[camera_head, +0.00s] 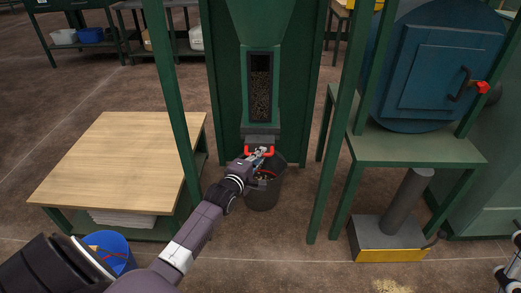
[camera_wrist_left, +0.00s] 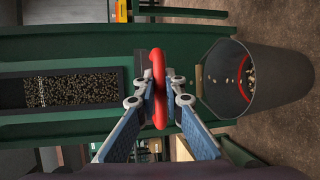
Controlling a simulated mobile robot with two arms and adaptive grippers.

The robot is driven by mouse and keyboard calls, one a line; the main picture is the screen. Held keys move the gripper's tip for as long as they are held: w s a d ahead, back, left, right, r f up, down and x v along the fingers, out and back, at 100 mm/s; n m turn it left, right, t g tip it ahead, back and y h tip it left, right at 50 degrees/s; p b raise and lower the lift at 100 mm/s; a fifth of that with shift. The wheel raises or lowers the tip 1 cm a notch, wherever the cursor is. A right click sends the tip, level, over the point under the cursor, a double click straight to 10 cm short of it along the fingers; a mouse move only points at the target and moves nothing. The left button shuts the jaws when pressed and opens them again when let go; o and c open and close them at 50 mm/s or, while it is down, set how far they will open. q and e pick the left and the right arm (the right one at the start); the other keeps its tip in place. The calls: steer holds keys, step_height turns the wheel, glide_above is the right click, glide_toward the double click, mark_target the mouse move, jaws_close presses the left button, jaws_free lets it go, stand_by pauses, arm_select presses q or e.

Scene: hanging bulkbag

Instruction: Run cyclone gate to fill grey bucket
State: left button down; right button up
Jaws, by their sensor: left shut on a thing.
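The red gate handle (camera_head: 258,150) sits at the bottom of the green cyclone's chute, below a window (camera_head: 261,85) full of dark pellets. My left gripper (camera_head: 262,157) is shut on this handle; the left wrist view shows the red bar (camera_wrist_left: 158,88) between its two fingers (camera_wrist_left: 159,102). The grey bucket (camera_head: 264,196) stands upright on the floor below the outlet, partly behind my left gripper. In the left wrist view some pale pellets show inside the bucket (camera_wrist_left: 270,85). How full it is cannot be told. My right gripper is not in view.
Green frame posts (camera_head: 178,100) stand on both sides of the chute. A wooden-topped table (camera_head: 120,160) is on the left, with a blue bucket (camera_head: 110,250) in front. A blue machine (camera_head: 440,70) on a green stand is on the right. Floor in front of the grey bucket is clear.

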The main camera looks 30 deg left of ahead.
arm_select(q)
steer(key=c, duration=2)
jaws_free()
steer(key=v, duration=1.2)
